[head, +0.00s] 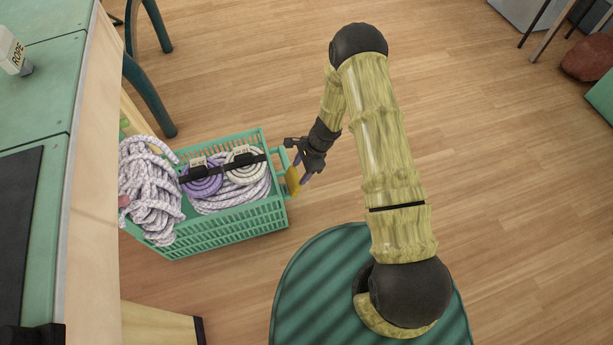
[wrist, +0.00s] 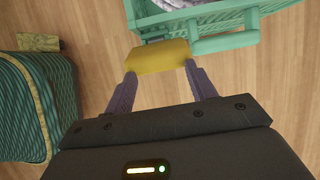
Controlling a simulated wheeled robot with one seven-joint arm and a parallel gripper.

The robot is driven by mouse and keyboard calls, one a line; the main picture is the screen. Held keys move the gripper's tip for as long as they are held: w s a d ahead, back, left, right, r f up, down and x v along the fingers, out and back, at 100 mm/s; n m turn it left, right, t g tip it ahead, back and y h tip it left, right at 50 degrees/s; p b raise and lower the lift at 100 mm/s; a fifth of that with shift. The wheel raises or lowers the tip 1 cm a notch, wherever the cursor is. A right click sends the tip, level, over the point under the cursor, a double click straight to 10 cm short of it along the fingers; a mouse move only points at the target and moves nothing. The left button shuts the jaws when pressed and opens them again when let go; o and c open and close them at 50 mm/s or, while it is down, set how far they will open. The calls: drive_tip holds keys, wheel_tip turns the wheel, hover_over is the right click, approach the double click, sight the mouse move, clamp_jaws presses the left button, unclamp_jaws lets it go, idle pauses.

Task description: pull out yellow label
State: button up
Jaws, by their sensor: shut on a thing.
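The yellow label (head: 292,181) is at the right end of the green crate (head: 225,238), by the crate's handle. In the wrist view the label (wrist: 160,57) sits between the tips of my two purple fingers, just in front of the green crate edge (wrist: 200,17). My gripper (head: 300,176) is shut on the label. It also shows in the wrist view (wrist: 160,72). I cannot tell whether the label still touches the crate.
The crate holds coiled purple rope (head: 202,180), white rope (head: 245,168) and a large heap of pale rope (head: 150,190) spilling over its left end. A green-topped counter (head: 40,110) stands at the left. The wooden floor (head: 240,70) behind the crate is clear.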

drive_tip(key=shift+d+f+h, duration=0.2)
drive_tip(key=shift+d+f, duration=0.3)
drive_tip(key=shift+f, duration=0.25)
drive_tip(key=shift+d+f+h, duration=0.2)
drive_tip(key=shift+d+f, duration=0.25)
drive_tip(key=shift+f, duration=0.25)
drive_tip(key=o, duration=1.3)
drive_tip(key=shift+d, duration=0.1)
drive_tip(key=shift+o, duration=0.6)
drive_tip(key=shift+s, duration=0.1)
drive_tip(key=shift+r, duration=0.1)
drive_tip(key=a+p+v, duration=0.1)
drive_tip(key=p+v, duration=0.6)
drive_tip(key=v, duration=1.2)
drive_tip(key=shift+w+a+r+y, duration=0.25)
drive_tip(key=shift+w+r+y, duration=0.1)
drive_tip(key=shift+r, duration=0.1)
